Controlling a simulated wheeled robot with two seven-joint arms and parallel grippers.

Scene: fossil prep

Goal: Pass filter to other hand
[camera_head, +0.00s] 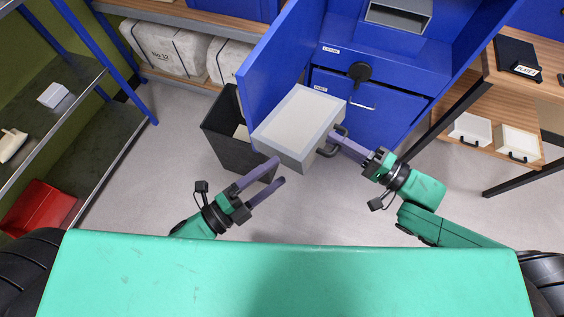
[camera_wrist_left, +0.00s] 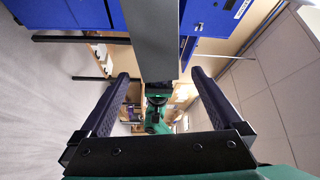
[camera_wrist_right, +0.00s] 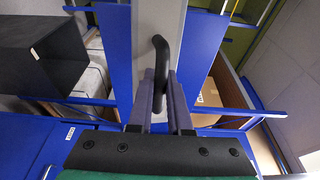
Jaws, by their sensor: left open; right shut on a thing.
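The filter (camera_head: 298,122) is a grey box-shaped panel with a pale top face, held in the air in the head view. My right gripper (camera_head: 336,136) is shut on the filter's black handle (camera_wrist_right: 160,62) at its right side. My left gripper (camera_head: 279,170) is open and empty, just below the filter's lower left part, with its fingers pointing up toward it. In the left wrist view the filter's grey edge (camera_wrist_left: 151,40) stands between and beyond the two open fingers. I cannot tell whether the left fingers touch it.
A blue cabinet (camera_head: 385,110) with an open door (camera_head: 277,52) stands behind the filter. A dark bin (camera_head: 222,135) stands on the floor to its left. Shelves (camera_head: 112,137) line the left, and a wooden shelf unit (camera_head: 520,97) stands at right.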

